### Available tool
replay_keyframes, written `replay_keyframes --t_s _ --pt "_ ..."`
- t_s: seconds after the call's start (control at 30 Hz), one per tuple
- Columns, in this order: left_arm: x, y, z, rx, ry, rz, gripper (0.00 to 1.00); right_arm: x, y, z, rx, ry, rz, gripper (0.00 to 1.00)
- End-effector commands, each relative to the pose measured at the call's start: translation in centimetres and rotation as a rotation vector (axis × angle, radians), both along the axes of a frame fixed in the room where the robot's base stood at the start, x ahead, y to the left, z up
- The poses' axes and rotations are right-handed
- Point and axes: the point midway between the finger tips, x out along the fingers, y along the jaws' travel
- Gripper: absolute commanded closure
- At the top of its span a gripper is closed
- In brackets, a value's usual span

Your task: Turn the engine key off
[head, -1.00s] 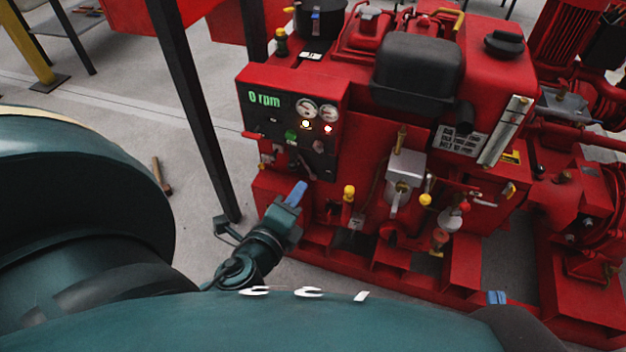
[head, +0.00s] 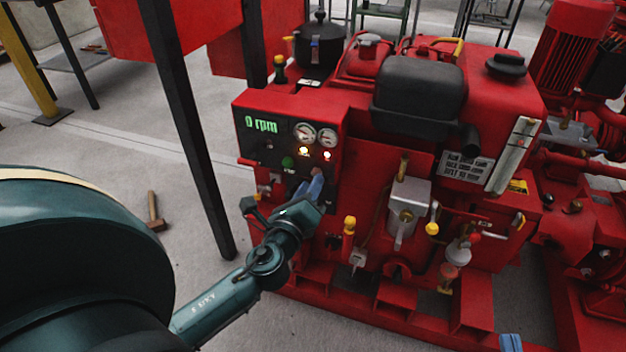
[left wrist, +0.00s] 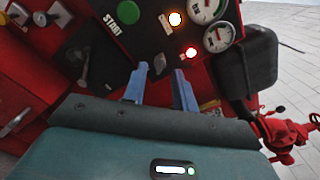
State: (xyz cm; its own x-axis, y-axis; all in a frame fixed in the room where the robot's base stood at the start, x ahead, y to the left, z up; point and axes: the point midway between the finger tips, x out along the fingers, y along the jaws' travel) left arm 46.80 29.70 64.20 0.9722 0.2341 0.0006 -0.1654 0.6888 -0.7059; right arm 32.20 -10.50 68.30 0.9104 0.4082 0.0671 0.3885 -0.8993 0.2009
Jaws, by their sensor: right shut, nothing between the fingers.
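The engine key (left wrist: 158,64) is a small grey knob on the black control panel (left wrist: 100,58), seen in the left wrist view near the green START button (left wrist: 127,12). My left gripper (left wrist: 160,80) is open, with its two blue fingers apart and the key just beyond the gap between them. I cannot tell if either finger touches the panel. In the head view my left gripper (head: 314,182) is in front of the lower part of the panel and partly hides it. The blue tip of my right gripper (head: 510,342) shows at the bottom right, shut and empty.
The rpm display (head: 261,125) reads 0 rpm. An amber lamp (head: 303,151) and a red lamp (head: 327,155) are lit below two gauges. A black post (head: 185,120) stands left of the red pumpset.

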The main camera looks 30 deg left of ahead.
Motion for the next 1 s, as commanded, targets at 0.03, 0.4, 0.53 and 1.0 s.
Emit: replay_keyframes --t_s 0.03,0.4,0.53,1.0 --pt "0.8 0.2 0.0 0.0 -0.002 -0.001 0.72 0.0 0.0 -0.1 0.001 -0.002 0.0 1.0" --pt "2.5 0.6 -0.1 -0.001 0.0 -0.001 0.72 0.0 0.1 0.0 0.002 -0.012 0.002 1.0" --pt "2.5 0.6 -0.1 -0.001 0.0 -0.001 0.72 0.0 0.1 0.0 0.002 -0.012 0.002 1.0" --pt "2.4 0.6 -0.1 -0.002 0.0 -0.001 1.0 0.0 0.1 0.0 0.002 -0.011 0.003 1.0"
